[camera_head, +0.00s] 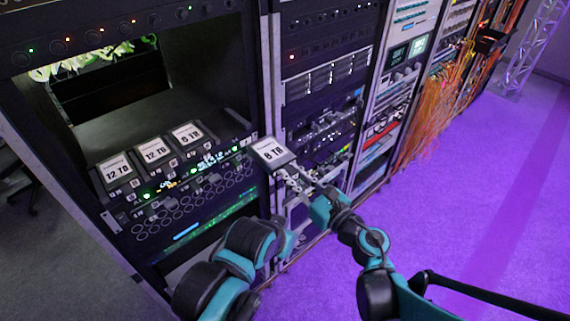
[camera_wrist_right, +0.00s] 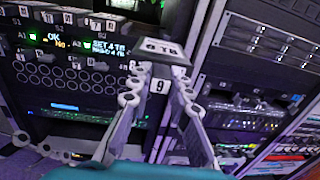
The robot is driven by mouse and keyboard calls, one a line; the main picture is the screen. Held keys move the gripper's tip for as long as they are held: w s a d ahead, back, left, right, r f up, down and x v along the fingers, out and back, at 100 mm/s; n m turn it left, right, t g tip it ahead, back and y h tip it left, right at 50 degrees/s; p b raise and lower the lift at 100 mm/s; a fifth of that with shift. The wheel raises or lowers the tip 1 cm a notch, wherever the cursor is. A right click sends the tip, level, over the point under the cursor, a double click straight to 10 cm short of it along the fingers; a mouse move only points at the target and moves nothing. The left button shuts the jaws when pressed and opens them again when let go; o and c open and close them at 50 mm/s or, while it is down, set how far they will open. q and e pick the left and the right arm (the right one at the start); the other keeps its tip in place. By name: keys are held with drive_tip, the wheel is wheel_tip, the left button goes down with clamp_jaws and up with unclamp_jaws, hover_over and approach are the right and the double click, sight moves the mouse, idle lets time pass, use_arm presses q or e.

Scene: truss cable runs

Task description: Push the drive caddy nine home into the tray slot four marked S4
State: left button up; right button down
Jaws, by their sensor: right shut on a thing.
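My right gripper (camera_head: 291,177) is shut on a drive caddy (camera_head: 269,151) with a white 8 TB label. In the right wrist view the caddy (camera_wrist_right: 158,49) sits at the tips of both fingers (camera_wrist_right: 158,92), with a tag reading 9 below it. In the head view the caddy appears in front of the rack post, right of the tray (camera_head: 190,183). I cannot tell its exact distance from the tray. The S4 mark is not readable; the fourth place lies right of the seated caddies. A left arm link shows low in the middle; no left fingers show.
Three labelled caddies stand in a row in the tray: the left one (camera_head: 116,171), the middle one (camera_head: 153,151) and the right one (camera_head: 187,135). A rack post (camera_head: 268,75) rises behind the held caddy. The purple floor (camera_head: 460,200) at right is clear.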

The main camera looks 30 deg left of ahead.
sight(263, 156)
drive_tip(key=shift+s+a+r, duration=0.5)
drive_tip(key=shift+s+a, duration=0.1)
drive_tip(key=shift+s, duration=0.1)
drive_tip(key=shift+s+a+r+n+g, duration=0.1)
drive_tip(key=shift+s+a+n+g, duration=0.05)
drive_tip(key=shift+a+n+g, duration=0.3)
drive_tip(key=shift+x, duration=2.65)
drive_tip(key=shift+a+r, duration=0.1)
drive_tip(key=shift+a, duration=0.05)
drive_tip(key=shift+x, duration=1.2)
drive_tip(key=shift+a, duration=0.1)
drive_tip(key=shift+b, duration=0.4)
